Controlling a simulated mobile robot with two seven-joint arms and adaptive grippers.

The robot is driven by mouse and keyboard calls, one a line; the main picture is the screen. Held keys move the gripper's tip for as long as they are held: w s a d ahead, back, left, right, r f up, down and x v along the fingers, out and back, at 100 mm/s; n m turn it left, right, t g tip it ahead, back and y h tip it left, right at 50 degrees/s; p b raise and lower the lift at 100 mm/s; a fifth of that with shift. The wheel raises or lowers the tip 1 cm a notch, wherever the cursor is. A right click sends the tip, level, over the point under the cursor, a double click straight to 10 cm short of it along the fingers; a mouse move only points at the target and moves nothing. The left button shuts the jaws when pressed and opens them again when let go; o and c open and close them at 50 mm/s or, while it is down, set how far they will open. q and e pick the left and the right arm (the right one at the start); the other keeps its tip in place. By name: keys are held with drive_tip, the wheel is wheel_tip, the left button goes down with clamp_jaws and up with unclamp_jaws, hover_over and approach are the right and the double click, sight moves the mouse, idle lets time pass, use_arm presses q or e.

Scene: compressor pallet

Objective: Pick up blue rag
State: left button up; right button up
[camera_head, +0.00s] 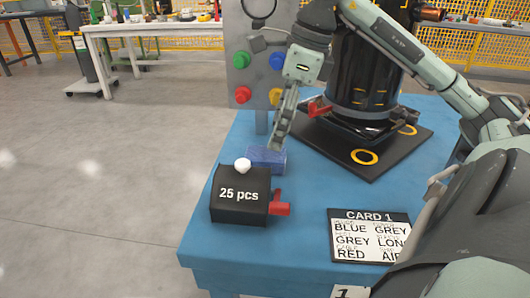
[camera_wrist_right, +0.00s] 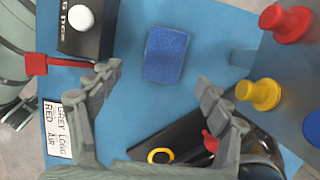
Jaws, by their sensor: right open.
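The blue rag (camera_head: 268,159) is a small folded dark-blue block lying on the blue table top, just behind the black box. In the right wrist view the rag (camera_wrist_right: 166,54) lies beyond and between the two fingertips. My right gripper (camera_head: 279,138) reaches down close to the rag from above. In the right wrist view my right gripper (camera_wrist_right: 159,82) is open, with its fingers spread to either side and nothing between them. I cannot tell whether a finger touches the rag. My left gripper is not in view.
A black box (camera_head: 227,206) marked "25 pcs", with a white knob and red handle, stands before the rag. A card (camera_head: 341,248) lies at the front right. A button panel (camera_head: 243,72) and a black compressor (camera_head: 365,72) on a dark pallet (camera_head: 395,158) stand behind.

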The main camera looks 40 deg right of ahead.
sight(267, 154)
drive_tip(key=x, duration=0.7)
drive_tip(key=shift+w+d+f, duration=0.1)
drive_tip(key=shift+w+f, duration=0.05)
drive_tip(key=shift+w, duration=0.2)
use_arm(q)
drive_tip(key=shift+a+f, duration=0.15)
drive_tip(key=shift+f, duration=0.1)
use_arm(e)
drive_tip(key=shift+c, duration=0.2)
drive_tip(key=c, duration=1.1)
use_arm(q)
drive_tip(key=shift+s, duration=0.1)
